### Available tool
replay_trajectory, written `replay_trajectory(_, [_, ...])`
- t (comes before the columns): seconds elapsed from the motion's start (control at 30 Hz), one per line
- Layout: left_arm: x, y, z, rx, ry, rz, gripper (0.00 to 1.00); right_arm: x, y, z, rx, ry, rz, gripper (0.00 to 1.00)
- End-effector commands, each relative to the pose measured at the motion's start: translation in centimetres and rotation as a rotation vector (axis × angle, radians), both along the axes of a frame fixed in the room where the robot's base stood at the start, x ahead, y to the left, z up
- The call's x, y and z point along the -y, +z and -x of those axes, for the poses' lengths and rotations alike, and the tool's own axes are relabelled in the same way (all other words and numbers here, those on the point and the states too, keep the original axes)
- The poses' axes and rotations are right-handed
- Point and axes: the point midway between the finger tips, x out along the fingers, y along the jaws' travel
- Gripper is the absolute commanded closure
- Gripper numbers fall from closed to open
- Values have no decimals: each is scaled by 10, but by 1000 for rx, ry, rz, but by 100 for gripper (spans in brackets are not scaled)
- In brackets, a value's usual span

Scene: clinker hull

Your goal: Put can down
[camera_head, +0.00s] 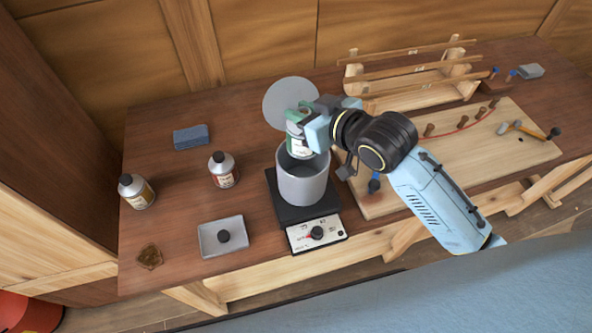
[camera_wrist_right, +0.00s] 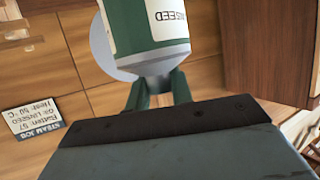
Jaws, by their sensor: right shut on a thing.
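My right gripper (camera_head: 302,117) is shut on a green and white can (camera_head: 294,140) above the grey pot. In the right wrist view the can (camera_wrist_right: 150,28) stands between the green fingers (camera_wrist_right: 158,92), and its label shows letters ending in "NSEED". The pot (camera_head: 304,187) sits on a black hot plate (camera_head: 283,208) with a dial on its front panel. The can's lower part overlaps the pot's far rim in the head view; I cannot tell whether they touch. My left gripper is not in view.
Two bottles (camera_head: 223,170) (camera_head: 136,191), a blue block (camera_head: 191,137) and a grey tray (camera_head: 225,238) stand on the left of the workbench (camera_head: 180,168). A round grey disc (camera_head: 290,97) is behind the can. A wooden rack (camera_head: 410,75) and a board with pegs (camera_head: 470,145) are at right.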

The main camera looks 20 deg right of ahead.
Motion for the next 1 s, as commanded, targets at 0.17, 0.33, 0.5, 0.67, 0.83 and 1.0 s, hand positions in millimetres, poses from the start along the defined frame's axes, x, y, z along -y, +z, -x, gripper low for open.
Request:
replay_trajectory(0.17, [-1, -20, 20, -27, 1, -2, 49, 0, -22, 0, 3, 1, -2, 100])
replay_trajectory(0.33, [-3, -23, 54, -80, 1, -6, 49, 0, -43, 1, -1, 0, -2, 100])
replay_trajectory(0.5, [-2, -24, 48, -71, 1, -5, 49, -1, -73, 1, 0, 0, -2, 100])
replay_trajectory(0.67, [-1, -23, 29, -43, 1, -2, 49, 0, -88, 1, 4, 0, -1, 100])
replay_trajectory(0.83, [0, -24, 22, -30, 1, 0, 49, 0, -112, 1, 1, 0, -2, 100])
replay_trajectory(1.0, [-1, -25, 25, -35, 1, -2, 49, 0, -123, 1, 5, 0, -1, 100])
